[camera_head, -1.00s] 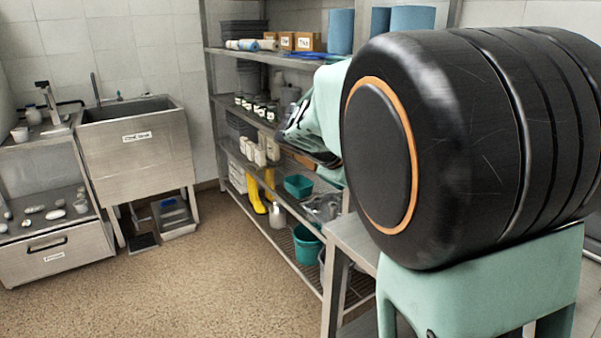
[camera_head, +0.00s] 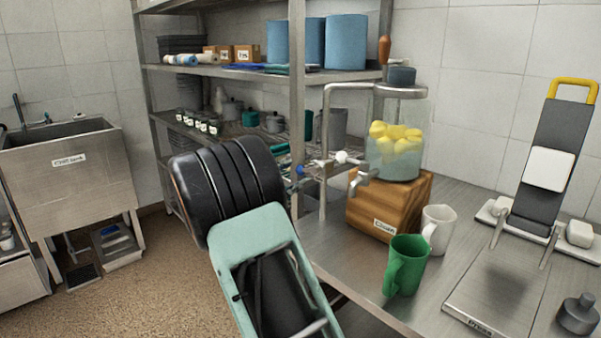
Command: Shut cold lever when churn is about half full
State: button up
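The churn (camera_head: 383,165) is a clear glass vessel on a wooden block (camera_head: 391,202), with a metal spout at its lower front. Yellow lumps (camera_head: 396,136) show about midway up it, with pale bluish liquid around and below them; the exact level is hard to tell. A metal pipe (camera_head: 326,112) bends over to the churn's top. Low on the pipework are a small blue part (camera_head: 299,170), possibly the cold lever, and a white knob (camera_head: 341,157). The blue part's position is too small to read. My gripper is not visible; only black and green links of my arm show.
A green mug (camera_head: 404,266) and a white mug (camera_head: 438,228) stand before the churn on the metal table (camera_head: 347,256). A flat metal plate (camera_head: 499,291) and an upright dark board (camera_head: 553,155) are to the right. A shelf post (camera_head: 297,110) rises left of the pipe.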

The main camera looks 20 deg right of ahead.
aim_at(298, 171)
jog(key=shift+x, duration=2.35)
